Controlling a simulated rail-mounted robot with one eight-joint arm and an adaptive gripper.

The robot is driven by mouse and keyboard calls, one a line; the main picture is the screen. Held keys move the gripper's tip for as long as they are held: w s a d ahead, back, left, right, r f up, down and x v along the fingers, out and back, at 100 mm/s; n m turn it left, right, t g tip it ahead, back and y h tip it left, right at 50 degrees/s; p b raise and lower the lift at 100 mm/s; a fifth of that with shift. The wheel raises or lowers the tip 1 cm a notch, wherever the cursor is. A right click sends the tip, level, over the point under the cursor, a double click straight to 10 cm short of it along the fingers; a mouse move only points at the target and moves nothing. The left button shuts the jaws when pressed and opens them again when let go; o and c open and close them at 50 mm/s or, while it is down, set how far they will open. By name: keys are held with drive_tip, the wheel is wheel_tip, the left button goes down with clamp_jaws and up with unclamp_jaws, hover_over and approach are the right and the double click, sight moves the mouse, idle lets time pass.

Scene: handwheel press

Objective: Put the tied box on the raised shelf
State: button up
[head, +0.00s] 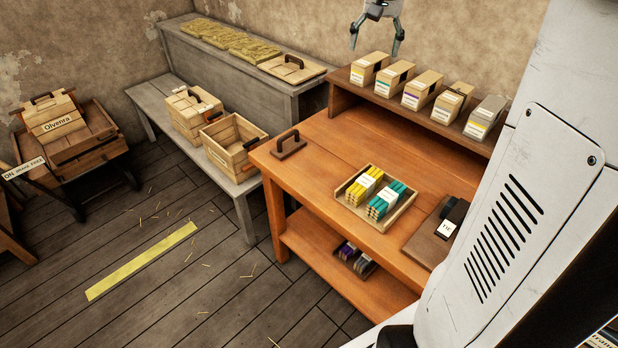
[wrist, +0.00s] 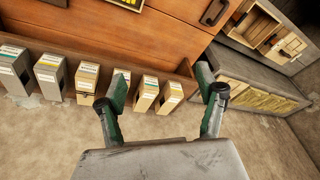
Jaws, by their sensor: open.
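The raised shelf (head: 352,98) runs along the back of the orange bench and holds a row of upright boxes. One pale wooden box (head: 453,103) in the row has a dark fitting on top; it also shows in the wrist view (wrist: 87,80). I cannot tell for sure which box is tied. A dark block labelled in small letters (head: 448,231) is on a board at the bench's right. My gripper (head: 376,43) hangs above and behind the shelf's left end, open and empty. In the wrist view its fingers (wrist: 162,88) are spread, with box fronts beyond them.
A tray of yellow and teal bundles (head: 345,198) and a handled plate (head: 288,146) lie on the bench. Wooden crates (head: 233,143) stand on a low grey bench at left. A labelled crate (head: 54,117) sits on a cart at far left. The bench's middle has bare room.

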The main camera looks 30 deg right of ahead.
drive_tip(key=s+a+f+n+t, duration=0.1)
drive_tip(key=s+a+n, duration=0.1)
drive_tip(key=s+a, duration=0.5)
drive_tip(key=s+a+f+n+t, duration=0.15)
drive_tip(key=s+a, duration=0.25)
drive_tip(key=a, duration=0.8)
drive_tip(key=s+a+f+n+t+y, duration=0.1)
drive_tip(key=s+a+f+n, duration=0.3)
drive_tip(key=s+a+f, duration=0.4)
drive_tip(key=s+a+t, duration=0.1)
drive_tip(key=s+a, duration=0.1)
drive_tip(key=s, duration=0.2)
drive_tip(key=shift+f, duration=0.4)
drive_tip(key=shift+a, duration=0.1)
wheel_tip(320, 180, down, 9)
drive_tip(key=b, duration=0.8)
drive_tip(key=shift+r+b, duration=0.2)
drive_tip(key=shift+b, duration=0.1)
